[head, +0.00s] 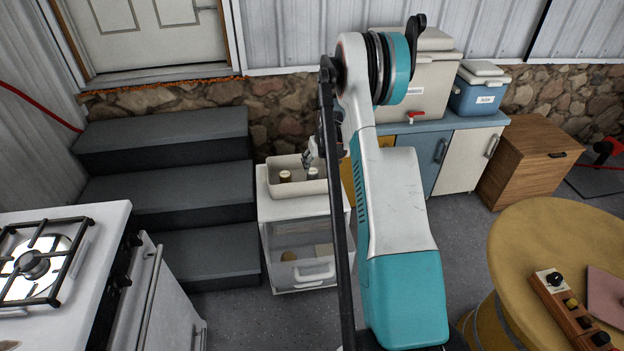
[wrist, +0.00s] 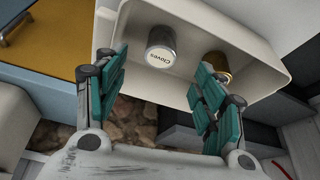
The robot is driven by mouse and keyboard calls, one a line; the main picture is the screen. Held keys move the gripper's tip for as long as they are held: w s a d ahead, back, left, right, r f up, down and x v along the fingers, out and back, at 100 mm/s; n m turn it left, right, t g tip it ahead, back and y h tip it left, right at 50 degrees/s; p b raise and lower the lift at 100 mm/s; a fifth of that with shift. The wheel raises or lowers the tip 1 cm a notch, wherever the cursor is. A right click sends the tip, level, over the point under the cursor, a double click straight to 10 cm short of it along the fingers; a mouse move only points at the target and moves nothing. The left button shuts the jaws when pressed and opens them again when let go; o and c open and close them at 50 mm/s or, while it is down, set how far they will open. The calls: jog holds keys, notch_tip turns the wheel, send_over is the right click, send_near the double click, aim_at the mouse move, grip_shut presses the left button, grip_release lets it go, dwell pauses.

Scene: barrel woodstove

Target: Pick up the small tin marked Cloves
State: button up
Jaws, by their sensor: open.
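The Cloves tin (wrist: 160,50) stands in a pale bin, its light lid lettered "Cloves" facing the wrist camera. In the head view it appears to be the paler tin (head: 312,174) on the right. A second tin with a gold-brown lid (wrist: 217,66) stands beside it; it is on the left in the head view (head: 285,176). My gripper (wrist: 161,72) is open, with its teal-padded fingers spread to either side of the Cloves tin in the wrist view. Nothing is between the pads. In the head view my gripper (head: 309,156) is over the bin, partly hidden by my arm.
The bin (head: 259,190) sits on a white cabinet (head: 264,235) with a clear-fronted door. Dark steps (head: 165,180) rise to the left. A blue counter (head: 432,122) with coolers stands to the right. A stove (head: 80,270) is at the near left.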

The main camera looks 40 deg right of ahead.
aim_at(313, 172)
jog(key=b+x, duration=0.1)
jog(key=x, duration=0.4)
jog(key=shift+w+b+x, duration=0.2)
jog(key=shift+b+x, duration=1.35)
jog(key=shift+x, duration=1.1)
jog(key=shift+a+r, duration=0.1)
jog(key=shift+r, duration=0.05)
jog(key=c, duration=1.2)
